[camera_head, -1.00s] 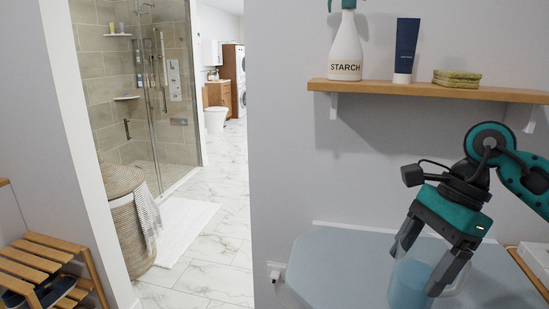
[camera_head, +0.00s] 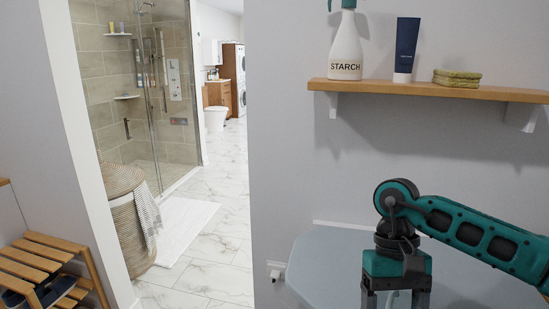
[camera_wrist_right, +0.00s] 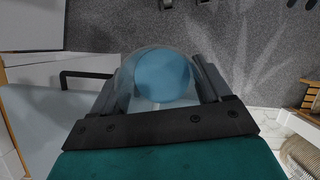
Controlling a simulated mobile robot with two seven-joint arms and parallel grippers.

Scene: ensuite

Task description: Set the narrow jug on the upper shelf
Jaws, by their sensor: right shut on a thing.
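My right gripper (camera_head: 395,297) points down over the front of the pale blue board at the lower right of the head view. Its jaws are shut on the narrow jug (camera_wrist_right: 163,75), a see-through vessel with a blue inside or base, which sits between the two fingers in the wrist view. In the head view the jug is almost wholly hidden by the gripper and the lower picture edge. The upper shelf (camera_head: 430,90) is a wooden board on white brackets, above and behind the gripper. My left gripper is not in view.
On the shelf stand a starch spray bottle (camera_head: 346,46), a dark blue tube (camera_head: 406,48) and green sponges or cloths (camera_head: 456,77). Bare shelf shows right of the sponges and between bottle and tube. The pale blue board (camera_head: 325,262) lies below. A basket (camera_head: 128,220) is left.

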